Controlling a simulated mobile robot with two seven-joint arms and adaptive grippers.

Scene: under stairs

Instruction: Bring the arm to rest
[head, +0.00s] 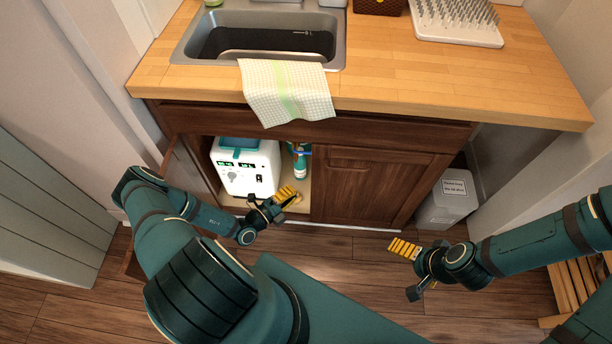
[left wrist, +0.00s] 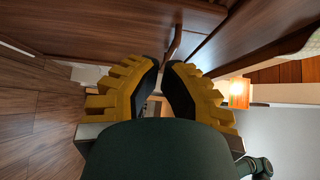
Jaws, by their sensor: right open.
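My left gripper (head: 288,197) has yellow ribbed fingers and is at the front of the open left half of the under-sink cabinet (head: 300,120). In the left wrist view its fingers (left wrist: 165,75) are close together with a narrow gap, and I see nothing held between them. I cannot tell whether it is shut. My right gripper (head: 405,268) is open and empty, low over the wooden floor in front of the cabinet's right side.
The cabinet holds a white machine (head: 245,167) and a teal bottle (head: 300,165). Its right door (head: 370,187) is shut; its left door (head: 187,175) stands open. A grey bin (head: 446,200) stands right of it. A towel (head: 286,92) hangs from the sink (head: 190,45).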

